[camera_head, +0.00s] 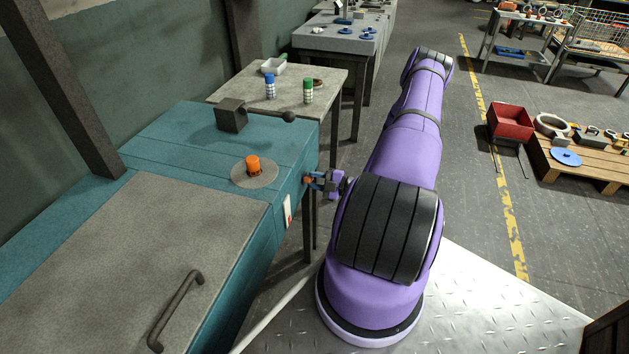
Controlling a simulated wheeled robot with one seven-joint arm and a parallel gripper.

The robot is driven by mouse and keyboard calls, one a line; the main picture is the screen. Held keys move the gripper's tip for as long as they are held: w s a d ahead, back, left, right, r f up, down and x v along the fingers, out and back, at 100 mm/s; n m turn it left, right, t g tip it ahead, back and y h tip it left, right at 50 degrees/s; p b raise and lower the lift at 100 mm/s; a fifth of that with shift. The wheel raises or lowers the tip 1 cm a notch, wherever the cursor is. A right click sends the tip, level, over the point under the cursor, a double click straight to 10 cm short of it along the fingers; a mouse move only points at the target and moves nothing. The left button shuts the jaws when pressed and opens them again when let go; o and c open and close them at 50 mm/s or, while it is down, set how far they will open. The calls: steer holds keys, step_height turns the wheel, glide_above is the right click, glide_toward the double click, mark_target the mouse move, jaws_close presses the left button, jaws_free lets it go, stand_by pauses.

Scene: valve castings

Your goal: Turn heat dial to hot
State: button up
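An orange knob (253,166) stands on a round grey plate (243,178) on top of a teal cabinet (180,140). No hot or cold marking can be read on it. My gripper (313,181) is at the cabinet's right side face, below the top edge and to the right of the orange knob, apart from it. A small orange-red piece (306,180) shows at the gripper's tip, against the side face. The picture is too small to tell whether this is a second dial, whether the fingers touch it, or whether they are open or shut.
A dark block with a ball-ended lever (232,115) stands farther back on the cabinet. A grey lid with a bar handle (176,310) is at the front. A white label (288,211) is on the side face. A table (335,83) with bottles stands behind.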

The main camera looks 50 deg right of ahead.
steer(key=shift+o, duration=0.9)
steer(key=v, duration=1)
steer(key=shift+s+d, duration=0.15)
steer(key=shift+s, duration=0.2)
